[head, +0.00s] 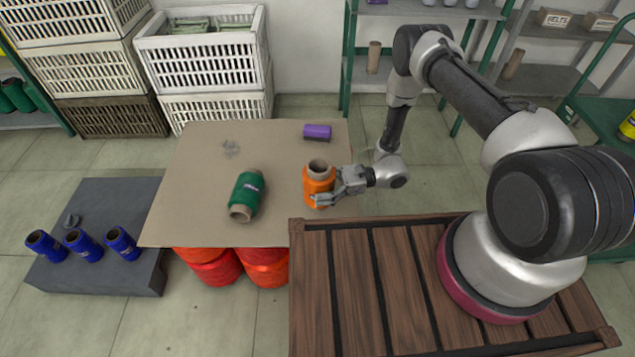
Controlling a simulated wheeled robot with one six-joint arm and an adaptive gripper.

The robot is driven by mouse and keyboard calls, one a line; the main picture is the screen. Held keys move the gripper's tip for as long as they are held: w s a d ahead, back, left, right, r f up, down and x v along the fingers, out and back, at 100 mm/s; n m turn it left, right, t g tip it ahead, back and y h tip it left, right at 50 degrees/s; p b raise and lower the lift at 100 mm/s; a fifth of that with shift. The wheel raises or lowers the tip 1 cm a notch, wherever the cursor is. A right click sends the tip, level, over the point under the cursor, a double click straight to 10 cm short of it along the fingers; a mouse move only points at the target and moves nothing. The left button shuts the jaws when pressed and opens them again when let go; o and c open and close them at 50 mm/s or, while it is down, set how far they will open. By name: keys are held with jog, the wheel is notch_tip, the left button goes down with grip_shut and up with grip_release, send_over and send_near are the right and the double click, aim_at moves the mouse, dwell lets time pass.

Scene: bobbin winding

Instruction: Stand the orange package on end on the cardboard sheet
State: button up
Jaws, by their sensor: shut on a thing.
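The orange package (318,182) is a thread cone with a brown core showing at its top. It is upright at the right side of the cardboard sheet (190,190). My gripper (328,190) reaches it from the right and is shut on its side. The near finger hides part of the orange surface. I cannot tell whether the package's base touches the sheet.
A green package (247,195) lies on the sheet left of the orange one. Blue packages (84,245) lie on a dark platform (110,200) at left. White crates (205,60) stand behind.

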jog(key=shift+f, duration=2.05)
jog(key=o, duration=1.2)
jog(key=shift+o, duration=0.2)
jog(key=d, duration=0.4)
jog(key=w+d, duration=0.1)
jog(key=d, duration=0.7)
jog(key=shift+w+f, duration=0.1)
jog(key=shift+w, duration=0.25)
